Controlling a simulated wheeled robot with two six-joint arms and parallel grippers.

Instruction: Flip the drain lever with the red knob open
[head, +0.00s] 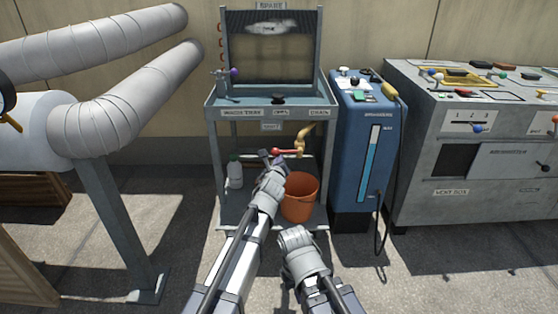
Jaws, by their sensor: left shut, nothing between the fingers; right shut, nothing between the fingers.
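The drain lever with the red knob (279,152) sits on a brass drain tap (301,142) under the front edge of the wash tray stand (222,114). The lever lies roughly sideways, its red end to the left of the tap. My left gripper (268,158) is shut and empty, its tips just left of and slightly below the red knob. I cannot tell whether they touch it. My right gripper (294,236) is lower, in front of the stand's base and apart from the lever. Its fingers are hard to make out.
An orange bucket (301,205) stands below the tap, with a white bottle (235,172) to its left. A blue tank unit (360,160) and a grey control cabinet (430,155) stand to the right. Large insulated pipes (110,110) and a post flank the left.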

